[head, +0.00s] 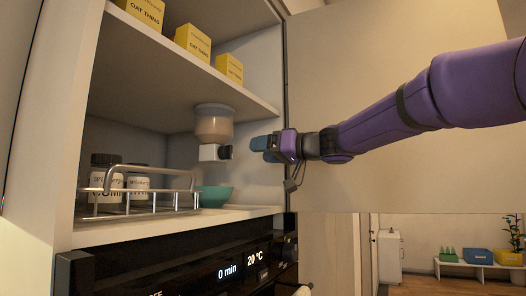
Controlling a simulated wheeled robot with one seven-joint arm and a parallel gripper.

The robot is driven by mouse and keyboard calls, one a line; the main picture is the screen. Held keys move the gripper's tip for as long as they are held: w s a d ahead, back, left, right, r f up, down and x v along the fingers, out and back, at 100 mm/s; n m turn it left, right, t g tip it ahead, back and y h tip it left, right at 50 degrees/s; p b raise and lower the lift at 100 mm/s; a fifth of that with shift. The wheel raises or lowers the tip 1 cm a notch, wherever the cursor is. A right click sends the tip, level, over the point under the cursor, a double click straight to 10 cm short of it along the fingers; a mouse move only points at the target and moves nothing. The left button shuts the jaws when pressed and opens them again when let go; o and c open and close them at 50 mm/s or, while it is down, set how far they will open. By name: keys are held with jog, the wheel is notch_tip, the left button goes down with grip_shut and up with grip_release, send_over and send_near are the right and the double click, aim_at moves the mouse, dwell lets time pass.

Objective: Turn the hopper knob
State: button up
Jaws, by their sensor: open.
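The hopper (214,124) hangs under the upper shelf inside the open cabinet. It has a translucent container on top and a white block (208,153) below. A small dark knob (227,151) sticks out of the right side of the white block. My gripper (256,147) is open, just right of the knob, with its blue fingers pointing left toward it. A small gap seems to lie between the fingertips and the knob. The teal bowl (214,196) stands on the lower shelf beneath the hopper.
A wire rack (150,190) holds dark-lidded jars (105,176) at the left of the lower shelf. Yellow boxes (193,42) stand on the upper shelf (160,82). An oven (190,262) sits below. An open cabinet door (390,180) stands behind my arm.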

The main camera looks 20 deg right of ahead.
jog(key=shift+w+d+f+m+y, duration=0.1)
jog(key=shift+d+m+y, duration=0.1)
jog(key=shift+m, duration=0.65)
jog(key=shift+w+d+m+y, duration=0.1)
jog(key=shift+d+m+y, duration=0.1)
jog(key=shift+m, duration=0.65)
